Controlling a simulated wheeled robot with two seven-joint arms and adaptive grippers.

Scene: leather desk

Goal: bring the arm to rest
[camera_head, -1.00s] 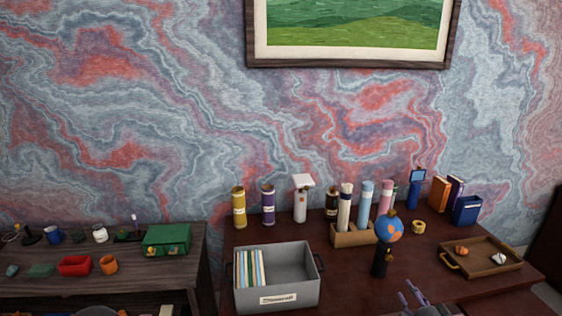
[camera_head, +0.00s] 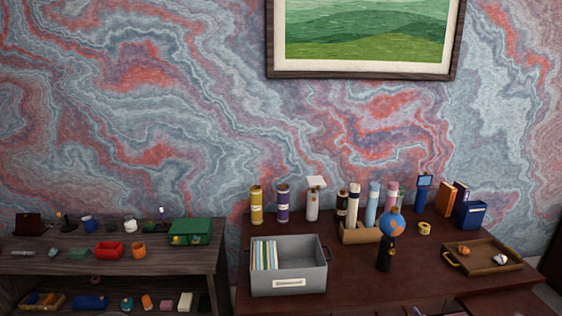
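Neither arm shows clearly in the head view. A small pale sliver at the bottom edge, right of centre, seems to be the tip of my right gripper (camera_head: 416,311); the rest is cut off and its opening cannot be seen. My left gripper is not in view. The dark red-brown desk (camera_head: 350,286) stands in front, with a grey box (camera_head: 289,274) holding several files, and a small blue globe (camera_head: 391,224) on a dark stand.
A wooden tray (camera_head: 482,268) with small items lies at right. Bottles, a wooden holder (camera_head: 360,236), a tape roll (camera_head: 424,228) and books (camera_head: 445,197) line the back. A shelf (camera_head: 125,262) with a green box (camera_head: 189,231) stands left. The desk's front middle looks clear.

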